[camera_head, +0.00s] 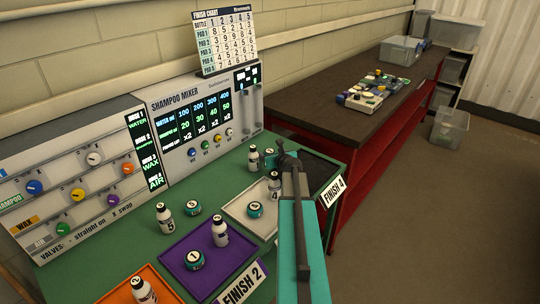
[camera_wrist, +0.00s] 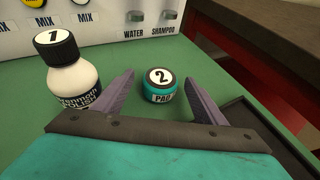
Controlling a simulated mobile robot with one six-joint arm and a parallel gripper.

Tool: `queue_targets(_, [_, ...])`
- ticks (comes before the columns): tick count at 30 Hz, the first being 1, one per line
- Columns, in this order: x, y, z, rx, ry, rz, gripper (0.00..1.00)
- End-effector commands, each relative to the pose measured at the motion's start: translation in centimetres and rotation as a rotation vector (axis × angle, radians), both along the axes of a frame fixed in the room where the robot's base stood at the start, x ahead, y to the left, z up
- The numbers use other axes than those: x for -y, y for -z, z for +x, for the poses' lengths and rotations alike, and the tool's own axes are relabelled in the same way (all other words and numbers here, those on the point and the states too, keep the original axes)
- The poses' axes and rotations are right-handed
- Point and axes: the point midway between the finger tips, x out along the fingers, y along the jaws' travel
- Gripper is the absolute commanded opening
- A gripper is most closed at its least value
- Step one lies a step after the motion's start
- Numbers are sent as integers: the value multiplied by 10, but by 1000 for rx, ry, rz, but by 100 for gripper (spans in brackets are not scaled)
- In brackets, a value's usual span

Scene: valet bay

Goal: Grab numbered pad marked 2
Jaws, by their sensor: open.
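The pad marked 2 (camera_wrist: 160,88) is a small round teal jar with a white-topped lid and "PAD" on its side. It stands upright on the green bench, between and slightly beyond my gripper's (camera_wrist: 158,72) two spread purple fingers in the wrist view. The fingers are open, with visible gaps on both sides of the pad. In the head view the pad (camera_head: 269,152) is small and partly hidden beside the end of my arm. A white bottle marked 1 (camera_wrist: 75,82) stands just left of the left finger.
The shampoo mixer (camera_head: 205,120) stands behind the bench. A dark tray (camera_wrist: 270,130) lies close on the right. Other pads (camera_head: 195,259) and bottles (camera_head: 220,235) stand nearer me, some in the purple tray (camera_head: 240,262) and grey tray (camera_head: 238,211).

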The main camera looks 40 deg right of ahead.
Motion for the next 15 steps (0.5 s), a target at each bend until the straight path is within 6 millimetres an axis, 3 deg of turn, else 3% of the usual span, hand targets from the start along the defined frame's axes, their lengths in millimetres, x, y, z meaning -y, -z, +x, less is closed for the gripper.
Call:
queue_targets(4, [0,0,0,0,0,0,65])
queue_targets(12, [0,0,0,0,1,0,21])
queue_targets(15, [0,0,0,0,1,0,21])
